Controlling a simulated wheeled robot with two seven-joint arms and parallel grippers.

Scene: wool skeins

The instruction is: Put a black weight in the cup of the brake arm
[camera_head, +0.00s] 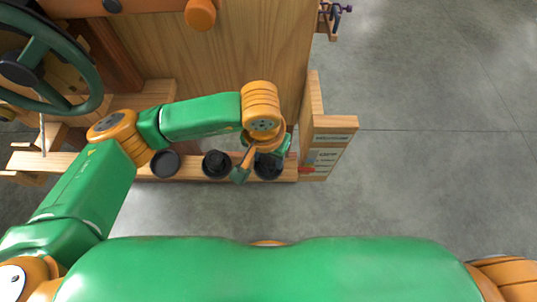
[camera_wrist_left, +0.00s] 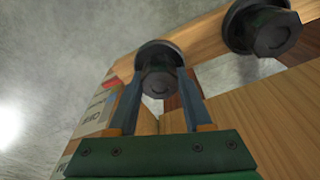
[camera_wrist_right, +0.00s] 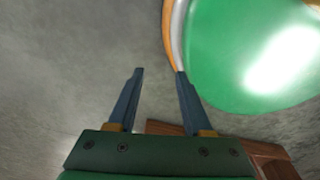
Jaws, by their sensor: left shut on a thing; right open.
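My left gripper (camera_head: 262,163) is shut on a black weight (camera_head: 268,168) at the right end of a wooden rail (camera_head: 192,172). In the left wrist view the weight (camera_wrist_left: 158,82) is a dark hexagonal knob over a round black base, with a finger on each side. A second black weight (camera_head: 216,164) stands to its left; it also shows in the left wrist view (camera_wrist_left: 268,34). A round black piece (camera_head: 165,163) farther left looks flat, with no knob. I cannot pick out the brake arm's cup for certain. My right gripper (camera_wrist_right: 158,75) is open and empty.
A green wheel (camera_head: 42,62) stands at the upper left beside wooden framing. A large wooden panel (camera_head: 215,55) lies behind the rail. A wooden post with labels (camera_head: 325,155) closes the right end. Grey floor (camera_head: 440,120) is clear to the right.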

